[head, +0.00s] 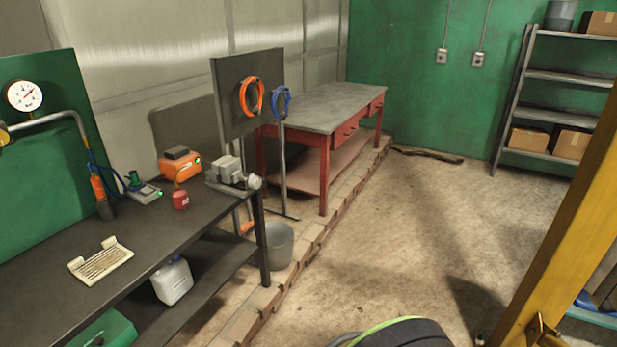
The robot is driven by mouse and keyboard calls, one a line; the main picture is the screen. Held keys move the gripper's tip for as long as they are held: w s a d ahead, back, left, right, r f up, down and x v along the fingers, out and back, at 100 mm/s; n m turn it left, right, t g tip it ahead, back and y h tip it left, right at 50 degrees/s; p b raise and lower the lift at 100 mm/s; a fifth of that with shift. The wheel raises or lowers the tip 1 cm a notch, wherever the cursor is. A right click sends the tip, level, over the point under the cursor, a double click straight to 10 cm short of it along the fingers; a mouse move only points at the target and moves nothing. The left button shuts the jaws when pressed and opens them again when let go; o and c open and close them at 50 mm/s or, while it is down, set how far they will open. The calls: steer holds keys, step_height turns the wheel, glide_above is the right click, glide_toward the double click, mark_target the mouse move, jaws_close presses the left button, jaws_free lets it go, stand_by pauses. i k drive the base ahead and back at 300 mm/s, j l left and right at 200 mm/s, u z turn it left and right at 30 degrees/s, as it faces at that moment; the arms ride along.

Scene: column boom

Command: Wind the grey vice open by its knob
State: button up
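The grey vice (229,171) sits at the far right corner of the dark workbench (150,245). Its round pale knob (255,182) faces right, towards the bench's end. The gap between the vice's jaws is too small to judge from here. My gripper is not in view, and nothing of it shows near the vice.
A white rack (101,262) lies nearer on the bench. A grey bucket (280,245) stands on the floor by the bench leg. A yellow post (562,225) rises at right. The middle floor is open.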

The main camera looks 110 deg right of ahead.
mark_target(255, 183)
steer(key=z, duration=3.1)
